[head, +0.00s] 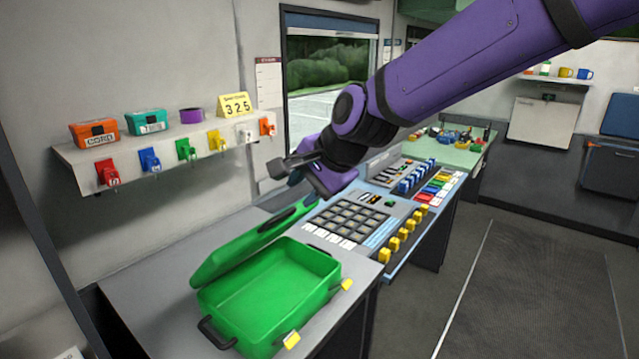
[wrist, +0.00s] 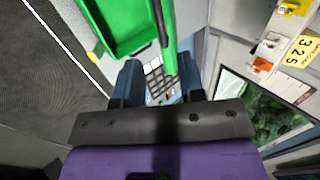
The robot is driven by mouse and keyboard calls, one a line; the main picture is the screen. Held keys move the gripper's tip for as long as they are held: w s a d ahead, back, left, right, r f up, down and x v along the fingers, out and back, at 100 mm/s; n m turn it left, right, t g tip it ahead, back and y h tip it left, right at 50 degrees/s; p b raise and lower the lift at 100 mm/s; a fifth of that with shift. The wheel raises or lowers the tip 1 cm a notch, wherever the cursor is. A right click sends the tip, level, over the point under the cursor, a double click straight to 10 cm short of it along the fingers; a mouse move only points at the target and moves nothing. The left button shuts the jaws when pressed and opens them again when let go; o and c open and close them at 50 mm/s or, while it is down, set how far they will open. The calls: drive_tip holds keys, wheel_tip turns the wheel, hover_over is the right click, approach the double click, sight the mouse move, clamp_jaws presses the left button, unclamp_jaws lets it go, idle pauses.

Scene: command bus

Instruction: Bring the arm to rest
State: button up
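My purple arm (head: 450,65) reaches in from the upper right of the head view. My gripper (head: 285,190) hangs above the far end of the green case's raised lid. In the wrist view its two blue fingers (wrist: 160,85) stand apart, with no object visibly held between them. The green case (head: 270,300) is open and looks empty on the grey counter, its lid (head: 240,245) tilted up on the far side. The lid's edge shows beyond the fingers in the wrist view (wrist: 168,35); I cannot tell how close it is.
A console (head: 345,222) with keypad and yellow knobs stands beyond the case. Open floor (head: 530,290) lies at right.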

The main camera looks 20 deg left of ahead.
drive_tip(key=shift+d, duration=0.1)
